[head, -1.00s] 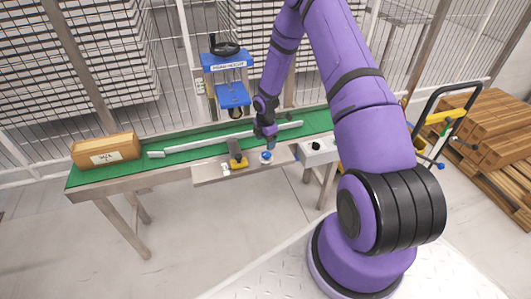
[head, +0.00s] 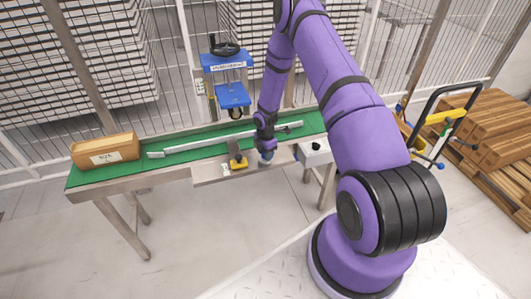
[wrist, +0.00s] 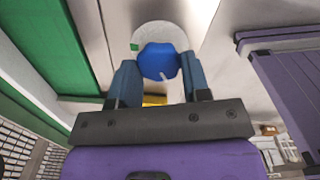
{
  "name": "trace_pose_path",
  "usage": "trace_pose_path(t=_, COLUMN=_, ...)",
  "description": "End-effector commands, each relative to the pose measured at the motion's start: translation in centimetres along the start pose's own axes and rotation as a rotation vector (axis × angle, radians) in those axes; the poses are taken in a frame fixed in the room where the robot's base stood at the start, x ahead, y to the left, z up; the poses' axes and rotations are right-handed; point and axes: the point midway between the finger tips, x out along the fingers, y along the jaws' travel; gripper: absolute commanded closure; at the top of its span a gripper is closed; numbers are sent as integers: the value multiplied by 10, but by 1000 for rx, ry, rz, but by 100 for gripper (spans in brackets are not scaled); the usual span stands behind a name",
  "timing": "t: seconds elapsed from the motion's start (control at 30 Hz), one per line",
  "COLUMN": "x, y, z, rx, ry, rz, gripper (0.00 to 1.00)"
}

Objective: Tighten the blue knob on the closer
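The blue knob (wrist: 158,61) shows in the wrist view above a round pale disc (wrist: 150,30) with a small green mark. My gripper (wrist: 160,72) has its two blue-grey fingers on either side of the knob, with no clear gap. Whether they press on it cannot be told. In the head view my gripper (head: 266,152) is down at the knob (head: 267,156), at the front of the bench, and largely hides it. The closer as a whole is not clearly distinguishable.
A yellow-and-black clamp (head: 238,162) sits just left of my gripper. A long pale bar (head: 205,143) lies on the green belt (head: 155,167) behind. A cardboard box (head: 105,152) is at the left end; a blue press (head: 229,80) stands behind. A grey box (head: 314,152) is to the right.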

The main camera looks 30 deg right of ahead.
Motion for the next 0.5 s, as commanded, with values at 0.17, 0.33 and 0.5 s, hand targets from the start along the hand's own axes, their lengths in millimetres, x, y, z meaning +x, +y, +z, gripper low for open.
trace_pose_path(t=0.17, x=0, y=0, z=0, rx=1, ry=0, rz=1, gripper=80)
trace_pose_path(t=0.33, x=0, y=0, z=0, rx=24, ry=0, rz=1, gripper=80)
trace_pose_path(t=0.5, x=0, y=1, z=0, rx=93, ry=0, rz=1, gripper=80)
